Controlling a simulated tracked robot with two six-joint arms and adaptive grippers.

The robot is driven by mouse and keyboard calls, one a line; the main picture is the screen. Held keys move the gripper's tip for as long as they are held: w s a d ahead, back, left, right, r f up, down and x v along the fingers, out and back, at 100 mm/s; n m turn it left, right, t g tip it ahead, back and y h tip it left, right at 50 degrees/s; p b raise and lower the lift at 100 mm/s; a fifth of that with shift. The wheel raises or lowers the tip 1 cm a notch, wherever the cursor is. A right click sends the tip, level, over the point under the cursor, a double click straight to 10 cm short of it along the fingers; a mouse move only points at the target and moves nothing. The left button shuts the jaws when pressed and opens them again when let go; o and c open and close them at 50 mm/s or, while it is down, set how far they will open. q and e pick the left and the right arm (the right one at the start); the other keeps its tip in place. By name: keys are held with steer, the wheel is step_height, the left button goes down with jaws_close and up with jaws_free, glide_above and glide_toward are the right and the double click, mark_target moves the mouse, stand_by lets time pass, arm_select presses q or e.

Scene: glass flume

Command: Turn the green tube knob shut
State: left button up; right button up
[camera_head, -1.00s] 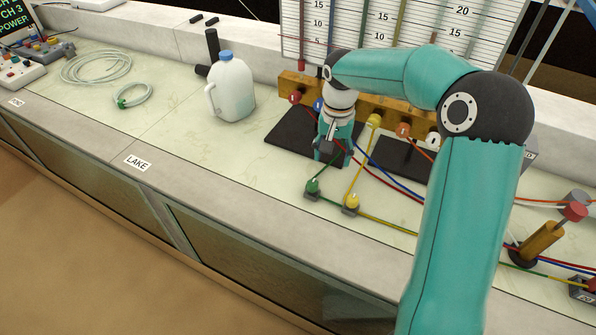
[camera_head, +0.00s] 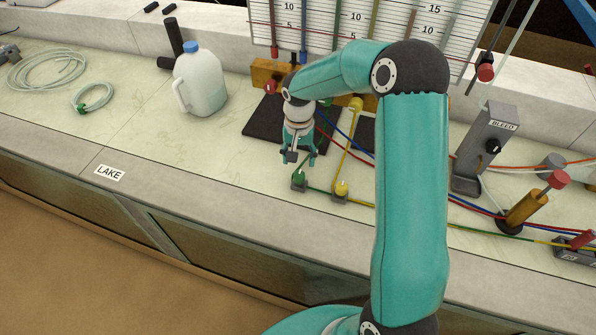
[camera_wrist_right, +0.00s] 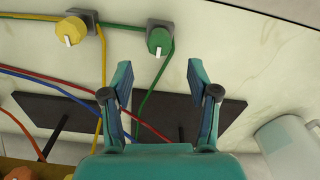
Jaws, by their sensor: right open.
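The green tube knob (camera_head: 298,179) is a round green knob on a small grey block on the bench; the green tube runs by it. In the right wrist view the green knob (camera_wrist_right: 158,40) carries a white pointer mark directed towards my gripper. My right gripper (camera_head: 302,158) is open and empty, just behind the knob in the head view. In the right wrist view its two fingers (camera_wrist_right: 160,75) are spread, with the knob beyond the tips and roughly centred between them. The knob is not between the fingers. My left gripper is in neither view.
A yellow knob (camera_head: 341,188) on a like block stands close to the right of the green one. Red, blue and yellow tubes cross nearby. A white jug (camera_head: 201,82) and coiled hose (camera_head: 92,97) stand left. The bench between jug and knob is clear.

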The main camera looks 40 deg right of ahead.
mark_target(299, 175)
step_height(299, 175, down, 7)
steer(key=shift+f+p, duration=0.1)
steer(key=shift+p, duration=0.35)
steer(key=shift+s, duration=0.1)
jaws_close()
